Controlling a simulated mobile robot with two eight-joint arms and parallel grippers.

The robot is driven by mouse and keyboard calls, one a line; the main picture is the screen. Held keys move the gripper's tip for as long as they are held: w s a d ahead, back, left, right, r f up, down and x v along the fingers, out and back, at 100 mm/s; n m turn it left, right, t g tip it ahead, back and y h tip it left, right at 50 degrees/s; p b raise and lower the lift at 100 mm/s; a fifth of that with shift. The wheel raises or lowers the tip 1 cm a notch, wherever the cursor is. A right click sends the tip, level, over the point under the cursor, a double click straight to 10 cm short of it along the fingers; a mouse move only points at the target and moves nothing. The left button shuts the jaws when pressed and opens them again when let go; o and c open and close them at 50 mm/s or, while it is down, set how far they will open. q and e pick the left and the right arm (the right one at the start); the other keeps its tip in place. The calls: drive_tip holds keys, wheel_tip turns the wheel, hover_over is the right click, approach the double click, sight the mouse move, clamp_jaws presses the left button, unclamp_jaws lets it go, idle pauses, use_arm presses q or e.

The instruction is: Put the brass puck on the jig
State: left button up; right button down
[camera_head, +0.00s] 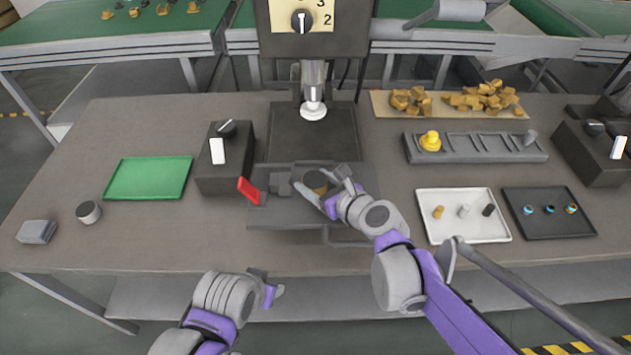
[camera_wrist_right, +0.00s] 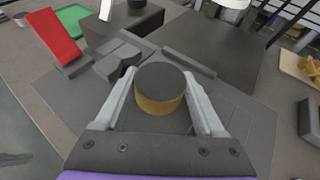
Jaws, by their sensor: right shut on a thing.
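The brass puck (camera_head: 316,181) has a dark top and a brass side. My right gripper (camera_head: 328,190) is shut on it, and the right wrist view shows the puck (camera_wrist_right: 160,88) between both fingers (camera_wrist_right: 160,100). The puck is over the dark jig plate (camera_head: 275,217), to the right of the jig's grey notched block (camera_wrist_right: 117,62) and red lever (camera_head: 248,190). I cannot tell whether it touches the plate. My left gripper (camera_head: 273,291) is near the table's front edge, apart from the jig; its fingers are not clear.
A press with a white-tipped ram (camera_head: 313,108) stands behind the jig. A black switch box (camera_head: 225,158) and green tray (camera_head: 148,178) are left. A grey rack (camera_head: 475,147), white tray (camera_head: 462,238) and black tray (camera_head: 548,225) are right.

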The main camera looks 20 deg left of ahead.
drive_tip(key=shift+f, duration=0.15)
drive_tip(key=shift+c, duration=1.4)
unclamp_jaws()
drive_tip(key=shift+s+d+r, duration=0.15)
drive_tip(key=shift+r, duration=0.15)
drive_tip(key=p+v, duration=0.1)
drive_tip(key=v, duration=1)
drive_tip(key=shift+s+d+r, duration=0.15)
drive_tip(key=shift+d, duration=0.05)
